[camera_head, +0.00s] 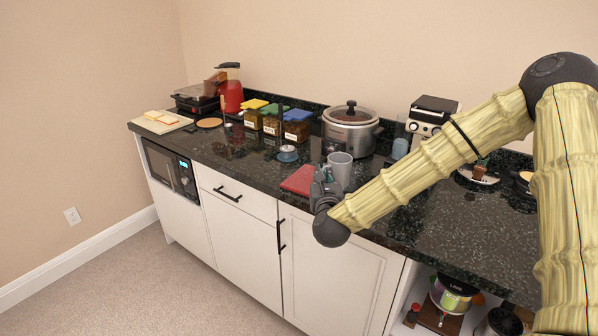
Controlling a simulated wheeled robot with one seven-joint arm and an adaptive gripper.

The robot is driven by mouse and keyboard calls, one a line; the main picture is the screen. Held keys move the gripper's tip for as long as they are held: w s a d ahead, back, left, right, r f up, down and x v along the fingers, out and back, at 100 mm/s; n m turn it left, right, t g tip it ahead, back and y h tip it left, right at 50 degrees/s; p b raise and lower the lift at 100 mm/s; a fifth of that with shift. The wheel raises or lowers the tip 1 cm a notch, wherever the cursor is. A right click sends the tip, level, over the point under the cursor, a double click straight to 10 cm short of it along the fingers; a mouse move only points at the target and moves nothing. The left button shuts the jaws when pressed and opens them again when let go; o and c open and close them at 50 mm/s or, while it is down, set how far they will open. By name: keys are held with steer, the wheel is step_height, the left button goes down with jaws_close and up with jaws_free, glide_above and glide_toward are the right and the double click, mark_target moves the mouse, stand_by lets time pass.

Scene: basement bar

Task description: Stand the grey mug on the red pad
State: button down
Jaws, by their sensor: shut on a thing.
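The grey mug (342,166) is upright above the dark counter, just right of the red pad as seen in the head view. My gripper (328,179) is shut on the mug at its left side. The mug's base is hidden behind my gripper and arm, so I cannot tell whether it touches anything. The red pad (297,181) lies flat near the counter's front edge, and its right part is hidden behind my gripper.
A small blue cup (288,153) stands left of the mug, behind the pad. A slow cooker (351,128) stands behind the mug. Jars with coloured lids (297,125) line the back. The front left of the counter (215,150) is mostly clear.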

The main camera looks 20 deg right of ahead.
steer(key=w+a+p, duration=0.1)
steer(key=w, duration=0.2)
steer(key=w+a+p, duration=0.1)
steer(key=w, duration=0.3)
steer(key=w+a+f, duration=0.1)
steer(key=w+a, duration=0.1)
steer(key=w, duration=0.2)
steer(key=shift+p, duration=0.4)
steer(key=shift+f+p, duration=0.65)
steer(key=shift+f, duration=1.15)
steer(key=shift+f, duration=0.15)
steer(key=c, duration=1.7)
jaws_free()
steer(key=shift+o, duration=0.7)
